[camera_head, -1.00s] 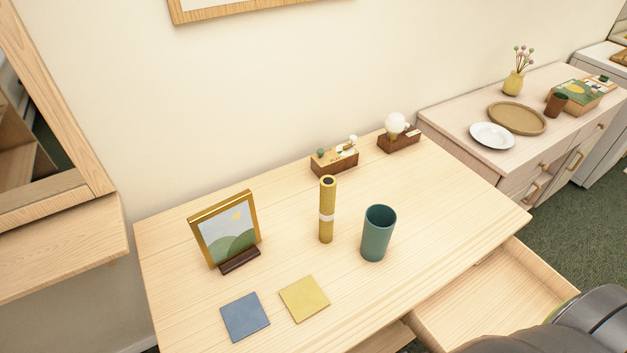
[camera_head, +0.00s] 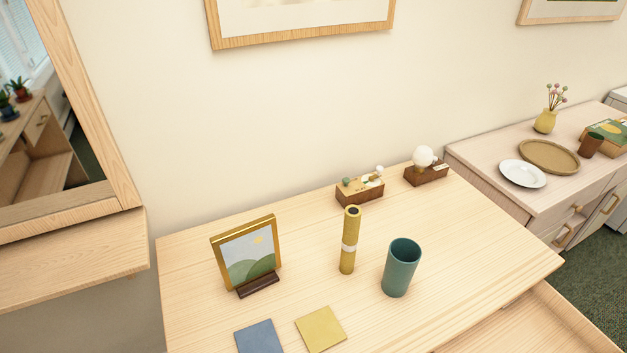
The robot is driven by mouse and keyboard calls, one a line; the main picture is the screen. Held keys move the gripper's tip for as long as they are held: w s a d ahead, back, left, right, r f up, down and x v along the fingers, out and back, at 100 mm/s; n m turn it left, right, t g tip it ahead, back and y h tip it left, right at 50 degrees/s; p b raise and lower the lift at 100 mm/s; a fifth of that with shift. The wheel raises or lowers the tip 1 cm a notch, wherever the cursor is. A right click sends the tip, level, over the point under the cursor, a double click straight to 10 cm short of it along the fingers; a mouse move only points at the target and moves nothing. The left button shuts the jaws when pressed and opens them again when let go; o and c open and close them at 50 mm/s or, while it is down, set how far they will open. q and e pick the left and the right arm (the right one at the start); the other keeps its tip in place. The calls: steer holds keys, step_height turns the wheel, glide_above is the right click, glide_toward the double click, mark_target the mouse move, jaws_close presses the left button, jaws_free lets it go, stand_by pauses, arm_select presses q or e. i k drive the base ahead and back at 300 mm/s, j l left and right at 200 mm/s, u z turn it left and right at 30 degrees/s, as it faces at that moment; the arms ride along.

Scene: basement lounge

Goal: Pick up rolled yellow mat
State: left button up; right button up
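The rolled yellow mat (camera_head: 348,251) stands upright on the light wooden table (camera_head: 300,292), with a white band around its middle. A teal cup (camera_head: 401,268) stands just to its right, apart from it. A gold-framed picture (camera_head: 249,257) on a dark stand is to its left. Neither of my grippers shows in the head view.
A blue square (camera_head: 258,338) and a yellow square (camera_head: 321,328) lie at the table's front. Two small wooden boxes with ornaments (camera_head: 360,190) (camera_head: 426,175) stand at the back. An open drawer (camera_head: 530,325) juts out at the lower right. A dresser (camera_head: 530,201) stands at right.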

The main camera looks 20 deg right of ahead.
mark_target(353, 213)
steer(key=k+l+z, duration=0.25)
steer(key=k+z, duration=0.15)
steer(key=k+l+z, duration=0.8)
steer(key=i+l, duration=0.05)
